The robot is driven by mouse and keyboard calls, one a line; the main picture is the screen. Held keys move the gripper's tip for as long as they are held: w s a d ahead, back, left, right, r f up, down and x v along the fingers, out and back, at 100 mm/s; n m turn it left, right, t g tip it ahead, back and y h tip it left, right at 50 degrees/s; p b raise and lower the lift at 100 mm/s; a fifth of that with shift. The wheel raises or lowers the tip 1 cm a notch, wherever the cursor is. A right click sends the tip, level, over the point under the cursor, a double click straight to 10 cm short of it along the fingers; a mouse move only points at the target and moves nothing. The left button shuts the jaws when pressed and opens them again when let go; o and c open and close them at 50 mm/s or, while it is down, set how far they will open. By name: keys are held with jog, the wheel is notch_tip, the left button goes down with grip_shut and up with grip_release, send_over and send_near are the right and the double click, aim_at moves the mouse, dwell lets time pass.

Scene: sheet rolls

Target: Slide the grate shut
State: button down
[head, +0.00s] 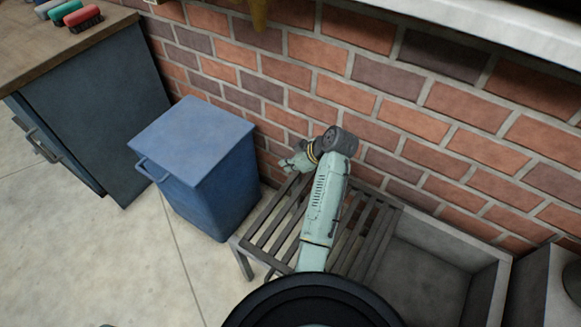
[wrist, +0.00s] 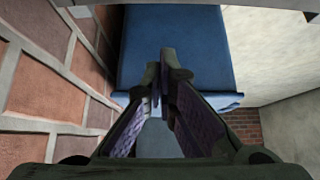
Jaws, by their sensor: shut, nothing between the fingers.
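The grate (head: 385,240) is a grey rack of parallel slats beside the brick wall in the head view. It lies to the left of an open grey basin (head: 430,275), whose inside shows uncovered. My pale green arm crosses above the grate and hides its middle. My gripper (head: 286,164) is over the grate's back left part, close to the wall, pointing left. In the wrist view my gripper (wrist: 163,72) is shut and empty, with its fingers pointing toward the blue bin. I cannot tell whether it touches the grate.
A blue bin (head: 205,170) with a lid and handle stands just left of the grate. A dark cabinet (head: 95,110) with a wooden top is at the far left. The brick wall (head: 420,110) runs behind everything. Pale floor (head: 100,270) is clear at the lower left.

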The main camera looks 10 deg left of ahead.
jog(key=p+x, duration=0.1)
jog(key=x, duration=0.9)
jog(key=d+p, duration=0.1)
jog(key=d, duration=0.1)
jog(key=s+d, duration=0.1)
jog(key=d, duration=0.1)
jog(key=shift+s+p, duration=0.2)
jog(key=shift+p, duration=0.15)
